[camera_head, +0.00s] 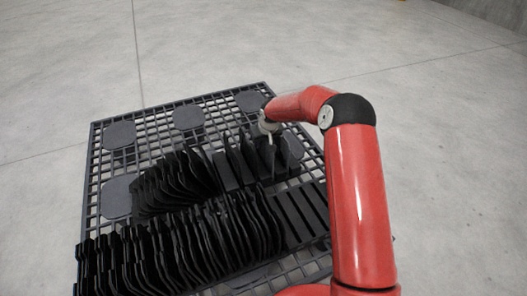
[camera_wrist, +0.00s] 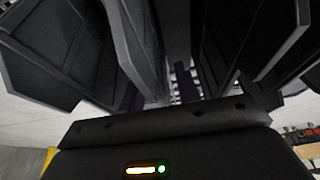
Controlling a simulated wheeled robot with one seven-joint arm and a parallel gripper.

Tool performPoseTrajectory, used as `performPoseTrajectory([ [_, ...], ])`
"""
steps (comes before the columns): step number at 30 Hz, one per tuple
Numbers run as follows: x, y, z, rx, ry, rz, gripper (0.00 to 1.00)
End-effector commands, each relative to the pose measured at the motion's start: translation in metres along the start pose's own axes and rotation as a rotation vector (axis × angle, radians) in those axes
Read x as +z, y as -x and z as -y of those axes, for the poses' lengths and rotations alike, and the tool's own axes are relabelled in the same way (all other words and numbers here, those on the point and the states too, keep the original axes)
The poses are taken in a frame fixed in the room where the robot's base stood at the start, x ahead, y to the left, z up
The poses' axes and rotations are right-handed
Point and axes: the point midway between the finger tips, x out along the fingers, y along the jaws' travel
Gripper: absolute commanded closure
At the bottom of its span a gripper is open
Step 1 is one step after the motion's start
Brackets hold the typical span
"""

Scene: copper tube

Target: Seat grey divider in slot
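Several dark grey dividers (camera_head: 178,183) stand on edge in two rows on a black grid pallet (camera_head: 95,190) in the head view. My gripper (camera_head: 268,136) is over the right end of the back row, among several upright dividers spaced farther apart. In the wrist view, a grey divider (camera_wrist: 137,45) rises close in front of the gripper body, left of centre, with other dark dividers (camera_wrist: 235,45) to its right. Two dark finger shapes lie low among the panels, and their tips are hidden. I cannot tell whether they grip a panel. The slot is hidden.
Empty dark slotted blocks (camera_head: 300,215) lie at the right end of the front row. Round black pads (camera_head: 188,117) on the pallet's back edge are bare. Grey concrete floor (camera_head: 60,60) around the pallet is clear.

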Motion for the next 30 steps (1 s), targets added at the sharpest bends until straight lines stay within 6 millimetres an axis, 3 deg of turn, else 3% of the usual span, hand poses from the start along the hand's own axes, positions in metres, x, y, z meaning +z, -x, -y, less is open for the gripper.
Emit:
performPoseTrajectory([
  [19, 0.0019, -0.0043, -0.0001, 0.000, 0.001, 0.000, 0.67],
  [27, 0.0020, -0.0044, -0.0001, 0.000, 0.000, 0.000, 1.00],
  [30, 0.0020, -0.0044, -0.0001, 0.000, 0.000, 0.000, 1.00],
])
